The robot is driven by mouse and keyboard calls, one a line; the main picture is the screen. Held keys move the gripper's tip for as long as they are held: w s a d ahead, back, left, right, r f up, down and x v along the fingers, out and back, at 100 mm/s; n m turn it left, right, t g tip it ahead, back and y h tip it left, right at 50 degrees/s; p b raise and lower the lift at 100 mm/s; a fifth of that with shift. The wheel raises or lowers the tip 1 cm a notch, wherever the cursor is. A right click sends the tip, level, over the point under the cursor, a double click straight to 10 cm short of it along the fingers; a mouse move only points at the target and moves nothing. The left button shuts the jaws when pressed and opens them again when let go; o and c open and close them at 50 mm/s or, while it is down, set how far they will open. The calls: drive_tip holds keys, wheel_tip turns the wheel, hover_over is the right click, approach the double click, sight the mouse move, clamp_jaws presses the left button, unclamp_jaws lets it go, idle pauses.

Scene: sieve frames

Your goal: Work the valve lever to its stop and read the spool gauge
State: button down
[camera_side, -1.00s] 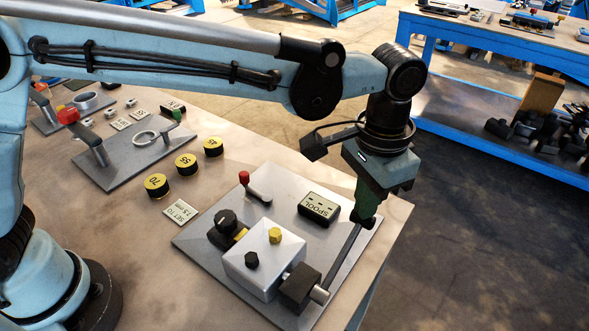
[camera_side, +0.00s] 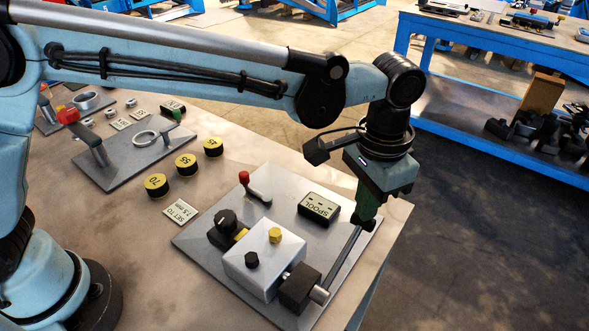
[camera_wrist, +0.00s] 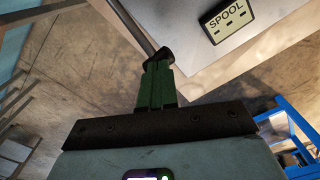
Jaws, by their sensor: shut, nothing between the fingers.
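The valve block (camera_side: 262,262) is a silver box on a grey plate at the table's near right corner. Its long lever (camera_side: 340,258) rises from a dark pivot block (camera_side: 297,289) toward the upper right. My gripper (camera_side: 366,221) is shut with nothing between its fingers, its tips at the lever's upper end. In the wrist view the dark fingertips (camera_wrist: 158,60) meet the end of the lever rod (camera_wrist: 134,30); whether they touch cannot be told. The spool gauge (camera_side: 319,208) shows dashes in place of a number, also in the wrist view (camera_wrist: 230,20).
A red-knobbed small lever (camera_side: 245,179) and a black knob (camera_side: 226,220) share the plate. Yellow-topped discs (camera_side: 186,164) and a "SET TO 7.5" card (camera_side: 181,213) lie to the left. The table edge drops off just right of the plate.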

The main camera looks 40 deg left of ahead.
drive_tip(key=shift+f, duration=0.15)
drive_tip(key=shift+w+f, duration=0.25)
drive_tip(key=shift+f, duration=0.35)
drive_tip(key=shift+w+f, duration=0.2)
drive_tip(key=shift+f, duration=0.45)
drive_tip(key=shift+w+f, duration=0.15)
drive_tip(key=shift+f, duration=0.4)
idle(0.3)
